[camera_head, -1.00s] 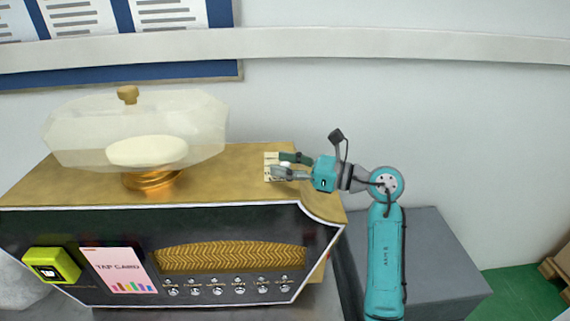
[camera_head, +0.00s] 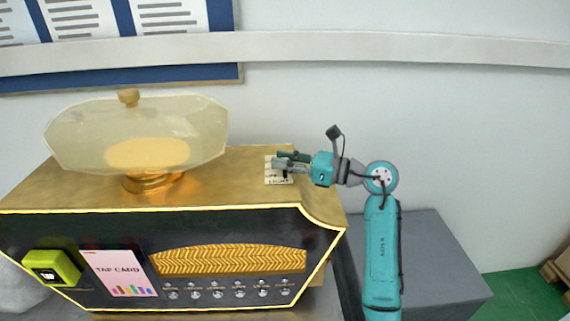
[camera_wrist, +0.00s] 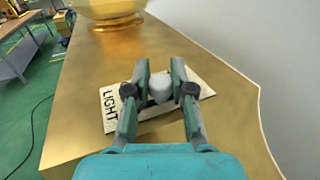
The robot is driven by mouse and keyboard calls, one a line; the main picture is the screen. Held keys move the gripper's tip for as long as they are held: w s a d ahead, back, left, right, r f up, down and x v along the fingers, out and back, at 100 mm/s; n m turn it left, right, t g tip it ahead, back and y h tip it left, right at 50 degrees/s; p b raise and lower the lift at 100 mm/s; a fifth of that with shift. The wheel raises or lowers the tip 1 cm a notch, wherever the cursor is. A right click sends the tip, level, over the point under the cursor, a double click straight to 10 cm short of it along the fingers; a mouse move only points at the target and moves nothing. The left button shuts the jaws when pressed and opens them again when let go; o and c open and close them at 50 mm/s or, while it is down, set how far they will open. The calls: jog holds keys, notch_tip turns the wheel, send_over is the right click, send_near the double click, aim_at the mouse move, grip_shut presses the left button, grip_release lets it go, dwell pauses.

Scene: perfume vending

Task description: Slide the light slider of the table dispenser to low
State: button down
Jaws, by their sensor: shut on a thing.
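The table dispenser (camera_head: 180,245) is a dark box with a gold top and a glowing yellow edge trim. On the right part of its top lies a cream slider plate (camera_head: 281,180). In the wrist view the plate (camera_wrist: 110,118) reads "LIGHT"; other markings are mostly hidden by the fingers. A pale rounded slider knob (camera_wrist: 159,87) stands between my fingertips. My gripper (camera_head: 280,160) is shut on the knob, over the plate; it also shows in the wrist view (camera_wrist: 160,80). The knob's exact place along its track is hidden.
A faceted bottle (camera_head: 140,120) with a gold cap and base stands on the left of the top, tinted warm yellow. A card panel (camera_head: 120,272) and a row of small nozzles line the front. A grey block (camera_head: 440,265) stands at the right. A wall rises behind.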

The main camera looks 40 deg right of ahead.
jog(key=c, duration=1)
grip_release()
jog(key=v, duration=1.2)
